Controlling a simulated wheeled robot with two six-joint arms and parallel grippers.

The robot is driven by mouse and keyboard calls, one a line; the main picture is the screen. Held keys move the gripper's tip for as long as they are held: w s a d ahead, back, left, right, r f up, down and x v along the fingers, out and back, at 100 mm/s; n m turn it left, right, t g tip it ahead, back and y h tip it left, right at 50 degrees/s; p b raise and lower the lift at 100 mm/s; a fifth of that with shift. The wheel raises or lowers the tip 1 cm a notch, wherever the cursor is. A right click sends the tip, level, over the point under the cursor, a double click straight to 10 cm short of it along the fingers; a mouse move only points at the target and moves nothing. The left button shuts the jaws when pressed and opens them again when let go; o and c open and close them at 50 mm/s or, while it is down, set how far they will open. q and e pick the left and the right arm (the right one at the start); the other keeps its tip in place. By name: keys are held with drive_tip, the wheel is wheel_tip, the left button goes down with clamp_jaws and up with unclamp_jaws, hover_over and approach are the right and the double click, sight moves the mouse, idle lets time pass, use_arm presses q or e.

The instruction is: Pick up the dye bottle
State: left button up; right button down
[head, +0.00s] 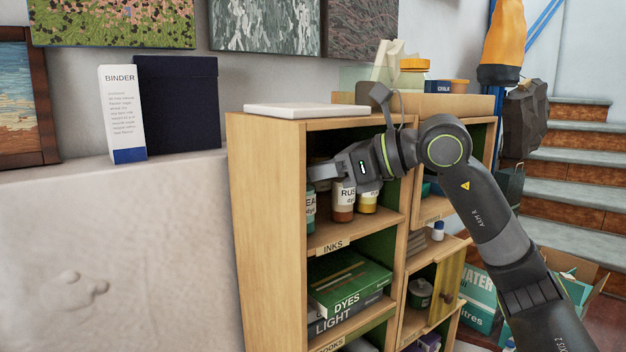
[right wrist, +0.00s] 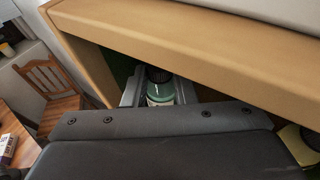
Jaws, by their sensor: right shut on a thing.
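Dye bottles stand in the top compartment of the wooden shelf unit (head: 266,190), above the "INKS" label. The teal dye bottle (head: 310,212) is at the left, partly hidden by the shelf's side panel. The rust bottle (head: 343,205) and a yellow-labelled bottle (head: 367,201) are to its right. My right gripper (head: 318,172) reaches into this compartment from the right. In the right wrist view its fingers (right wrist: 158,92) are shut on the teal bottle (right wrist: 161,91), which has a dark cap. I cannot tell whether the bottle is clear of the shelf board. My left gripper is not in view.
The unit's top board is just above my right gripper, and the side panel is close to its left. A white slab (head: 305,111) lies on top. Stairs (head: 575,160) rise at the right.

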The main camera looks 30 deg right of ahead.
drive_tip(key=f+b+v, duration=0.2)
drive_tip(key=b+v, duration=0.4)
drive_tip(key=v, duration=0.2)
drive_tip(key=s+f+b+v, duration=0.1)
drive_tip(key=f+b+v, duration=0.1)
drive_tip(key=b+v, duration=0.5)
drive_tip(key=shift+v, duration=1.55)
drive_tip(key=shift+w+d, duration=0.15)
drive_tip(key=shift+w, duration=0.05)
